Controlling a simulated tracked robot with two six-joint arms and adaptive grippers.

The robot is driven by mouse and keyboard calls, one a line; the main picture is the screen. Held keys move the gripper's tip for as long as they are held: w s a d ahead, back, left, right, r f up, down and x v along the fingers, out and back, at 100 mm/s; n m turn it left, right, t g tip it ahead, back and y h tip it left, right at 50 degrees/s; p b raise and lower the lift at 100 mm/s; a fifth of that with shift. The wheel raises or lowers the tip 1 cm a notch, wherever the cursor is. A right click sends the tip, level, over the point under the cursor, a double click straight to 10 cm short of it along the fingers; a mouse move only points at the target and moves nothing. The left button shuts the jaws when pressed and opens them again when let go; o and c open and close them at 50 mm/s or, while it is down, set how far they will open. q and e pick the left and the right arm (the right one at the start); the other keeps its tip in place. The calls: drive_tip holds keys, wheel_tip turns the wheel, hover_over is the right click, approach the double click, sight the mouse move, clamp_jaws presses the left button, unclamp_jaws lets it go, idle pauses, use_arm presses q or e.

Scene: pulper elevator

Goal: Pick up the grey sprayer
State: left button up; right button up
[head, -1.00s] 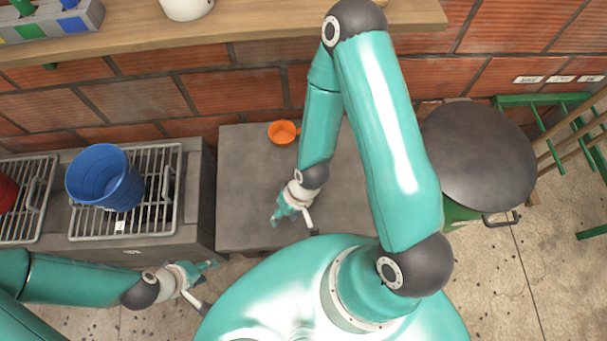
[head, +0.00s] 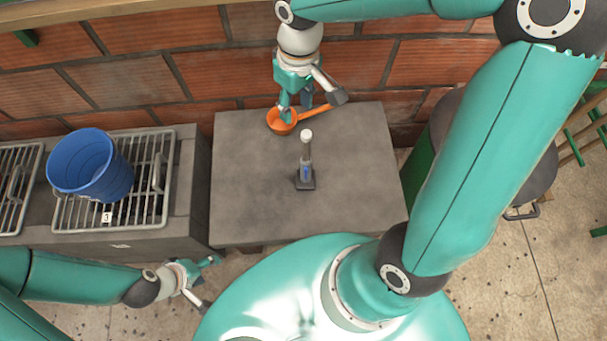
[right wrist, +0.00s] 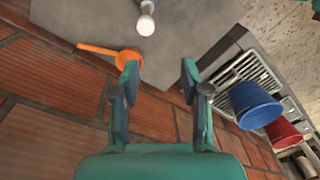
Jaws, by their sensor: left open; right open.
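The grey sprayer (head: 306,164) stands upright near the middle of the grey table, with a white top, a blue mark and a dark base. It also shows at the top edge of the right wrist view (right wrist: 146,18), partly cut off. My right gripper (head: 294,112) is open and empty at the back of the table, over or beside the orange ladle, apart from the sprayer. Its two fingers (right wrist: 160,80) are spread in the right wrist view. My left gripper (head: 212,282) is open and empty at the lower left, in front of the counter and away from the table.
The orange ladle (head: 281,121) lies at the table's back edge by the brick wall. A blue bucket (head: 91,165) stands on a metal grate (head: 145,205) at left. A red bucket (right wrist: 283,135) shows in the right wrist view. The grey table (head: 245,205) is otherwise clear.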

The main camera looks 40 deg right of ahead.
sight(306, 140)
drive_tip(key=shift+h, duration=0.3)
drive_tip(key=f+b, duration=0.1)
drive_tip(key=f, duration=0.3)
drive_tip(key=d+f+b, duration=0.1)
drive_tip(key=f, duration=0.4)
drive_tip(key=s+f+b, duration=0.1)
drive_tip(key=f, duration=0.4)
drive_tip(key=shift+d, duration=0.35)
drive_tip(key=shift+r, duration=0.1)
clamp_jaws()
